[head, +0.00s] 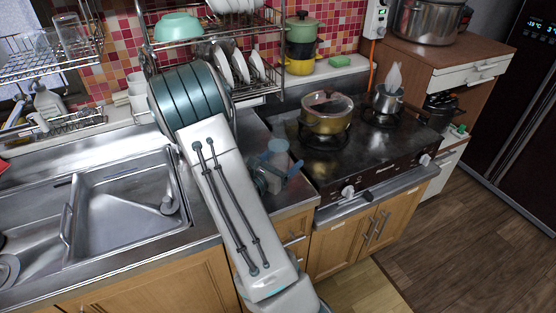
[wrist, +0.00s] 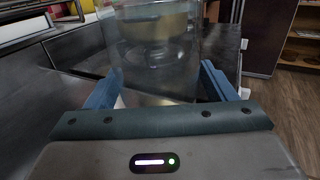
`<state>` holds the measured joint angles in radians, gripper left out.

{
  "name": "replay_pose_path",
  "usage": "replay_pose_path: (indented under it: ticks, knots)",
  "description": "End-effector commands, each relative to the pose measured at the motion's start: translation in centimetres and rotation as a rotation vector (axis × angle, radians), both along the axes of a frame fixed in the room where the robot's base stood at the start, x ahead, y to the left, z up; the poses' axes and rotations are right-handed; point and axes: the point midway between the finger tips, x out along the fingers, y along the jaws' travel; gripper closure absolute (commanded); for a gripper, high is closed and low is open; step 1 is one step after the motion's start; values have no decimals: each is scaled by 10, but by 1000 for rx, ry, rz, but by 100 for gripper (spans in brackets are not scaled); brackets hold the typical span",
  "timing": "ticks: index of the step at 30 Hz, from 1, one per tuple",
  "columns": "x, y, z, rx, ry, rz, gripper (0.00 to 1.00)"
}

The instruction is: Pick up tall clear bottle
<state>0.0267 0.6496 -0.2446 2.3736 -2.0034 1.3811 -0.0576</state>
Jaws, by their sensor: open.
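The tall clear bottle (wrist: 155,65) stands upright in the wrist view, see-through, with the stove and pot showing through it. In the head view the clear bottle (head: 281,156) is on the steel counter just left of the stove, partly hidden by my gripper. My gripper (wrist: 160,76) is open, with one blue finger on each side of the bottle. In the head view my gripper (head: 277,163) is low beside the counter's right end. I cannot tell whether either finger touches the bottle.
A lidded pot (head: 327,114) sits on the stove (head: 370,145) to the right. A dish rack (head: 262,92) with plates stands behind my arm. The sink (head: 125,205) is at the left. A smaller pot (head: 387,100) is on the far burner.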

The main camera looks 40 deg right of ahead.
Motion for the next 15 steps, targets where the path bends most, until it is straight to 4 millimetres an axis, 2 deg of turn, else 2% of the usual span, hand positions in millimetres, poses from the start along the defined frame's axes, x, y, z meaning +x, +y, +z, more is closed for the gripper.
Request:
replay_pose_path:
  ticks: [3,4,10,11,15]
  knots:
    - [0,0,0,0,0,0,23]
    - [0,0,0,0,0,0,25]
    - [0,0,0,0,0,0,81]
    - [0,0,0,0,0,0,85]
    - [0,0,1,-2,-1,-1,84]
